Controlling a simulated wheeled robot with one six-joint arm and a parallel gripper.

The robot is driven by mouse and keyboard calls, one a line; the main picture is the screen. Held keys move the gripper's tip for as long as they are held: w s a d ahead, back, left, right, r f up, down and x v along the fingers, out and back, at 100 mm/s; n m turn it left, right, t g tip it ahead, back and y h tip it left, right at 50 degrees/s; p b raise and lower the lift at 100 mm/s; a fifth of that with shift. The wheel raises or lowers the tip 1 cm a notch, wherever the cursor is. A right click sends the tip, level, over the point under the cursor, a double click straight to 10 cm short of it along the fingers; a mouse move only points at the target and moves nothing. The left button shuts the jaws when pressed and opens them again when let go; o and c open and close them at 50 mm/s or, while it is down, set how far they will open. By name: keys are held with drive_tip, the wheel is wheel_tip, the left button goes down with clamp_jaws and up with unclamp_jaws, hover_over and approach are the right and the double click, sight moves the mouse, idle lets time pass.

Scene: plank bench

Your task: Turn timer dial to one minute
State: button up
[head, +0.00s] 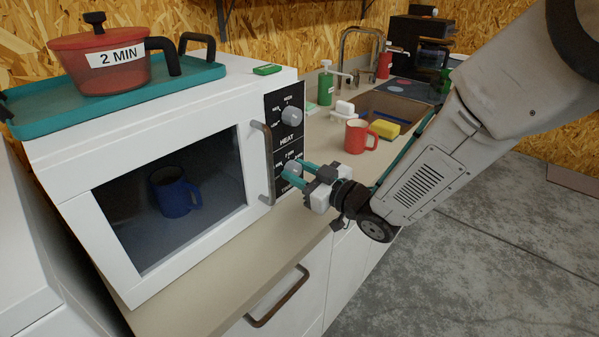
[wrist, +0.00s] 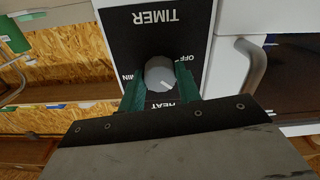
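The timer dial (wrist: 160,75) is a grey round knob on the black panel of the white microwave (head: 250,90). In the wrist view the panel is upside down, with TIMER above the dial, and OFF and MIN at its sides. A mark on the dial's face points to the lower right in that view. My gripper (head: 297,180) is at the dial in the head view. Its teal fingers (wrist: 161,82) lie close along both sides of the dial and appear shut on it. In the head view the fingers partly cover the dial and its labels.
The heat dial (head: 292,115) sits above on the same panel. The microwave door handle (head: 264,160) is close to the left of the fingers. A red mug (head: 357,137), a yellow sponge (head: 384,129) and a green bottle (head: 325,88) stand on the counter behind.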

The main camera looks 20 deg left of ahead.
drive_tip(key=shift+n, duration=0.3)
drive_tip(key=shift+c, duration=0.3)
drive_tip(key=o, duration=1)
drive_tip(key=shift+c, duration=0.2)
drive_tip(key=v, duration=0.8)
